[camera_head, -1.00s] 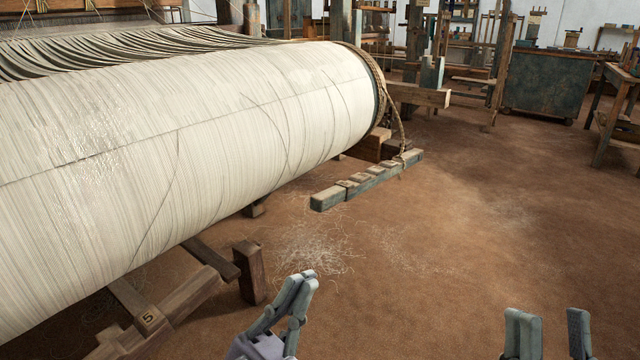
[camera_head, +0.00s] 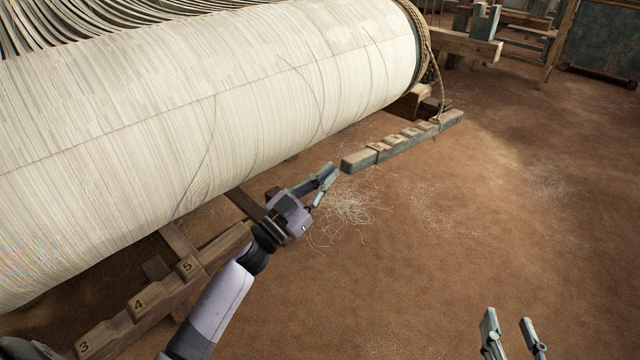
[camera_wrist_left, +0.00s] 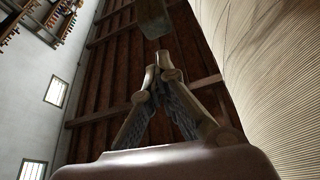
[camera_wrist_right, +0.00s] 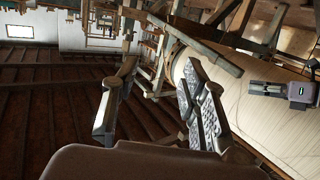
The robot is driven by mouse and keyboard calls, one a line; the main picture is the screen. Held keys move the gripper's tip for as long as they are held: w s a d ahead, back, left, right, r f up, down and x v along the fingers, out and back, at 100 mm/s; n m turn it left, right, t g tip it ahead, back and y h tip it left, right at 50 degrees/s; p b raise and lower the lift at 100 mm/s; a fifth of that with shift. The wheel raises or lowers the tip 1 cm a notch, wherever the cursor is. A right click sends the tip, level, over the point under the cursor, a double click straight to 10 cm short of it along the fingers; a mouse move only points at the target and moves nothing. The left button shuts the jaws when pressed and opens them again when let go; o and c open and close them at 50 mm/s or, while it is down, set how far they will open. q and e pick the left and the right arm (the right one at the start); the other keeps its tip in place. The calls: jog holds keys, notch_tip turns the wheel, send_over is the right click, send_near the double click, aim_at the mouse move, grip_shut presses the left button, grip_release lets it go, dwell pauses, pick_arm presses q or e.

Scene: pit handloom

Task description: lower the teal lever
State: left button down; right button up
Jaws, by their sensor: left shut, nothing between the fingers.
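The teal lever (camera_head: 357,161) is a long, worn teal and wood bar beside the right end of the big roll, low over the floor, with a rope at its far end. My left gripper (camera_head: 331,171) is shut and empty just left of the lever's near end, with a small gap visible. In the left wrist view, a greenish block end (camera_wrist_left: 153,18), likely the lever's, shows beyond the closed fingertips (camera_wrist_left: 160,60). My right gripper (camera_head: 507,316) is open and empty at the bottom right, far from the lever; its spread fingers also show in the right wrist view (camera_wrist_right: 158,75).
The big white warp roll (camera_head: 220,110) fills the upper left. A numbered wooden beam (camera_head: 150,290) lies below it, under my left arm. Loose thread (camera_head: 345,205) lies on the floor near the lever. The brown floor (camera_head: 520,200) on the right is clear.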

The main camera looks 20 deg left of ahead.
aim_at(345, 161)
pick_arm(q)
jog(key=shift+x, duration=2.7)
pick_arm(e)
jog(key=shift+w+a+r+t, duration=0.15)
jog(key=shift+r+t, duration=0.3)
jog(key=shift+r, duration=0.35)
jog(key=shift+w+a+r+t, duration=0.15)
jog(key=shift+r+t, duration=0.3)
jog(key=shift+r, duration=0.3)
pick_arm(q)
jog(key=shift+b, duration=0.3)
pick_arm(e)
jog(key=shift+y, duration=0.4)
